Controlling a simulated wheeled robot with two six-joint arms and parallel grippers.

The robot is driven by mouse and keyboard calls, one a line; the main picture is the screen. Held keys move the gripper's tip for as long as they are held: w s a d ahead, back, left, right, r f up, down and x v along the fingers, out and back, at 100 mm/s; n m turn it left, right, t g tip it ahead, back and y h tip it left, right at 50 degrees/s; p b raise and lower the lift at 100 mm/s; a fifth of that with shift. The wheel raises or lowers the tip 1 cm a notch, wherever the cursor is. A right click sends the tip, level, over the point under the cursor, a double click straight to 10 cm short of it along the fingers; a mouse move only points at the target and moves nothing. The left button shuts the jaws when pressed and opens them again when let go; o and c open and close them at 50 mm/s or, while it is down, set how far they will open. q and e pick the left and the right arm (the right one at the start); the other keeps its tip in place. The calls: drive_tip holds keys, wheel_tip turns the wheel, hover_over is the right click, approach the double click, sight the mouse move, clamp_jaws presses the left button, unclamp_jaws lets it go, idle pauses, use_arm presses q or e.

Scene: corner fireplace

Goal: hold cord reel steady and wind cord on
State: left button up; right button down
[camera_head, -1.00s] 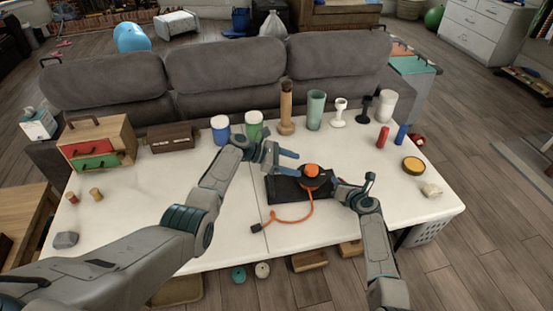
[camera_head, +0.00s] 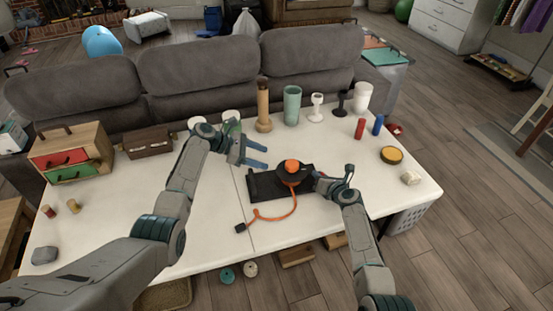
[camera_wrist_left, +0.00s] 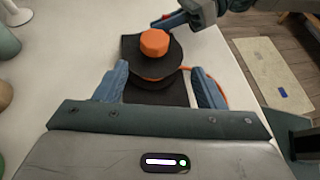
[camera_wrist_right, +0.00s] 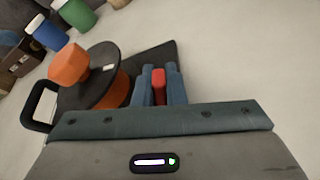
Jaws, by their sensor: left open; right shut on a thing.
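The cord reel (camera_head: 290,174) is a dark spool with an orange knob (camera_head: 291,165) on a black base plate (camera_head: 262,187) on the white table. Its orange cord (camera_head: 272,217) curves left across the tabletop to a dark plug (camera_head: 240,228). My left gripper (camera_head: 264,157) is open and empty, left of the reel. In the left wrist view the reel (camera_wrist_left: 150,60) shows beyond and between its spread fingers. My right gripper (camera_wrist_right: 159,84) is shut on a small red part (camera_wrist_right: 158,80) beside the spool (camera_wrist_right: 105,85); whether this part joins the base is unclear.
Behind the reel stand a tan bottle (camera_head: 263,105), a green cup (camera_head: 292,105) and goblets. A drawer box (camera_head: 75,155) is at the left. A yellow-topped tin (camera_head: 391,155) is at the right. The front left tabletop is mostly clear.

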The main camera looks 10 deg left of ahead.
use_arm(q)
drive_tip(key=d+r+g+y, duration=0.1)
drive_tip(key=d+r+y, duration=0.2)
drive_tip(key=d, duration=0.1)
drive_tip(key=y, duration=0.5)
approach(292, 163)
drive_tip(key=x, duration=0.8)
drive_tip(key=shift+s+d+f, duration=0.1)
drive_tip(key=shift+f, duration=0.25)
drive_tip(key=shift+c, duration=0.4)
drive_tip(key=c, duration=0.9)
drive_tip(key=shift+m+g, duration=0.8)
drive_tip(key=shift+m, duration=0.6)
